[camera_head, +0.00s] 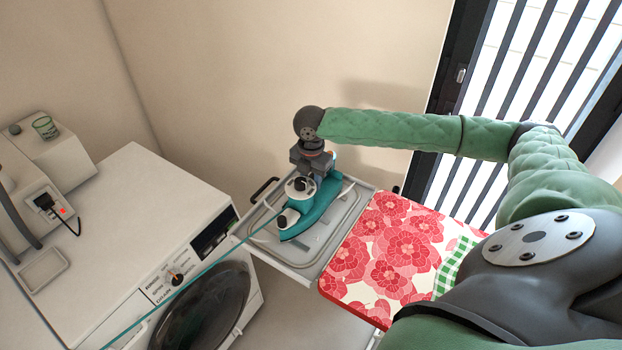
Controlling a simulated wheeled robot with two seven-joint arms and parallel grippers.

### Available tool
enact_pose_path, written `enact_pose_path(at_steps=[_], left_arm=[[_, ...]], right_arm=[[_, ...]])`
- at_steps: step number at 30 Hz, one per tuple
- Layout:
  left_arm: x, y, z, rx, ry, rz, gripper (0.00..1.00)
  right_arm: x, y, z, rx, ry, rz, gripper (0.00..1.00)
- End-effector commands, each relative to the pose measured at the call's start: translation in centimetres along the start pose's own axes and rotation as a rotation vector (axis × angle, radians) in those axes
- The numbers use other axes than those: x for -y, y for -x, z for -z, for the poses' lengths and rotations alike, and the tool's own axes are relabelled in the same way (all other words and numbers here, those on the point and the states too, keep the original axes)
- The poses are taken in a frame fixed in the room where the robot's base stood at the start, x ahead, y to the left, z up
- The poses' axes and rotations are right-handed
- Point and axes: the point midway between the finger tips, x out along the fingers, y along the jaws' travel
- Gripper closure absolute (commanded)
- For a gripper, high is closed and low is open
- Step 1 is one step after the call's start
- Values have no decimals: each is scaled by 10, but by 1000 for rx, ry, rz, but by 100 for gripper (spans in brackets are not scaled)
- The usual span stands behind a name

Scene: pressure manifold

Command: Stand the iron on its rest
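The teal and white iron (318,207) is over the grey metal rest (337,238) at the end of the ironing board. It seems to lie low on the rest, but I cannot tell whether its sole touches the metal. My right gripper (311,174) points down from above, right at the iron's upper part. Its fingertips and the iron's handle are largely hidden, so I cannot see whether the fingers are closed around it. My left gripper is out of view.
The ironing board (385,250) has a red flowered cover, with a green checked cloth (456,266) on it. A washing machine (150,230) stands left of the rest. A teal cord (190,280) runs from the iron to the lower left.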

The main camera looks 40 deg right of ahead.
Motion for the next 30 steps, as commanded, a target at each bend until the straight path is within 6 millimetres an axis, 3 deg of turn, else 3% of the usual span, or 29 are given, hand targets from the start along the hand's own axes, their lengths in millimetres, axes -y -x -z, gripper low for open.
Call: enact_pose_path(at_steps=[1, 3, 9, 15, 19, 21, 30], left_arm=[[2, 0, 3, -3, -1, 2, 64], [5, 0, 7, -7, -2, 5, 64], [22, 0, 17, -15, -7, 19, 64], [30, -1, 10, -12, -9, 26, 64], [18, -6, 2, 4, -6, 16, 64], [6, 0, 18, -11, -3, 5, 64], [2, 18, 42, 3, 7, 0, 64]], right_arm=[[0, 1, 0, 1, 0, -2, 62], [0, 1, 0, 0, 0, -1, 48], [0, 0, 0, 0, 0, 0, 48], [0, -1, 0, 0, 0, 2, 48], [0, 13, -1, 1, 0, -1, 48], [0, 24, -1, 2, 1, -2, 48], [-1, 66, 0, 1, 0, -2, 48]])
